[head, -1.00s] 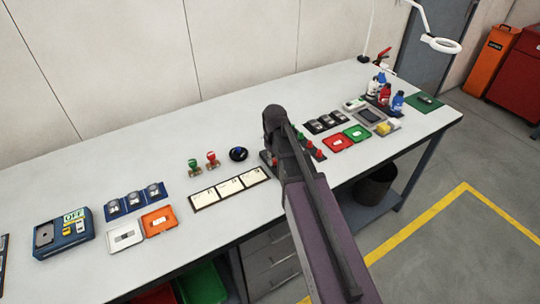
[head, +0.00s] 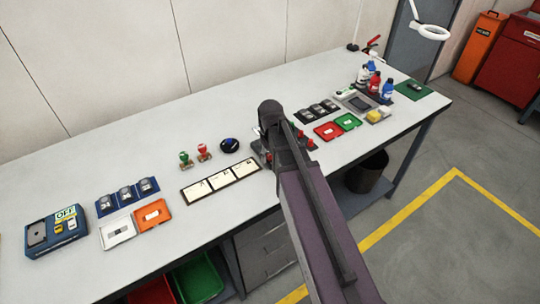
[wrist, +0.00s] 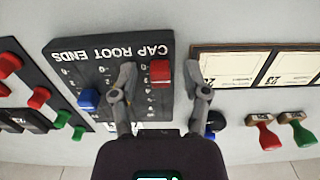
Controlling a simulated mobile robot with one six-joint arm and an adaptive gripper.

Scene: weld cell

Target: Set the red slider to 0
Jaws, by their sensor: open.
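The slider panel (wrist: 65,47) is dark and marked "CAP ROOT ENDS", upside down in the wrist view. The red slider (wrist: 160,73) stands near the lettered end of its track, beside small scale marks too small to read. The blue slider (wrist: 88,99) sits lower in the picture on its own track. My gripper (wrist: 161,68) is open, with one finger on each side of the red slider in the picture. In the head view my arm hides most of the panel.
A framed strip of cards (head: 221,182) lies close beside the panel. Red (head: 328,131) and green (head: 348,121) trays lie to the right. The table's back left is clear.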

